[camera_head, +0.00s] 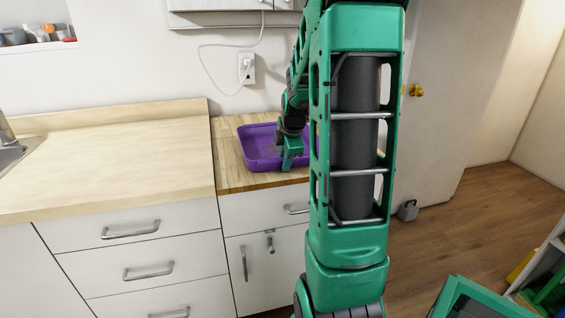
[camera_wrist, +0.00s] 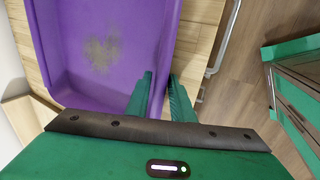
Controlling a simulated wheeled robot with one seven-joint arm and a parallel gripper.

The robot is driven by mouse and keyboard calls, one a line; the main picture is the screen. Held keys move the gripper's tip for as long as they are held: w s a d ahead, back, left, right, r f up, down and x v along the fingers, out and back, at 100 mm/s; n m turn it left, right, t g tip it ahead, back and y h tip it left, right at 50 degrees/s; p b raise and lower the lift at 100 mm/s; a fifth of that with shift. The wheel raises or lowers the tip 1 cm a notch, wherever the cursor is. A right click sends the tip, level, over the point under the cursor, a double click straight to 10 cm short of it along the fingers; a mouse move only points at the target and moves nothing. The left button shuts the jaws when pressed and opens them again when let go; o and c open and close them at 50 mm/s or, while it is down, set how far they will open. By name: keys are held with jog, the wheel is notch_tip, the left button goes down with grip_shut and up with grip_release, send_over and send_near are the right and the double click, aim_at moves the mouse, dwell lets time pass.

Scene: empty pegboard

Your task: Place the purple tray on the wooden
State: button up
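The purple tray (camera_head: 262,163) lies on the wooden counter section (camera_head: 232,178) in the head view, looking flat and close to the front edge. It also fills much of the upper left of the wrist view (camera_wrist: 100,70), with a brownish worn patch on its floor. My gripper (camera_head: 288,160) is at the tray's right front part. In the wrist view my gripper (camera_wrist: 160,85) has one finger inside the tray and one outside. The tray's side wall fills the narrow gap between them. My arm hides the right end of the tray in the head view.
A paler countertop (camera_head: 110,150) with drawers below adjoins the wooden section on the left and is clear. A wall outlet (camera_head: 247,68) with a cord is behind the tray. A door (camera_head: 440,110) stands at right, with open floor before it.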

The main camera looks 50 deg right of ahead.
jog(key=v, duration=1.2)
jog(key=s+a+f+m+g+y, duration=0.1)
jog(key=s+a+f+m, duration=0.3)
jog(key=s+a+m, duration=0.5)
jog(key=s+a+f+m+g+y, duration=0.1)
jog(key=s+a+f+m+g, duration=0.2)
jog(key=s+a+m, duration=0.6)
jog(key=s, duration=0.3)
jog(key=shift+a+f+y, duration=0.25)
jog(key=shift+f+y, duration=0.15)
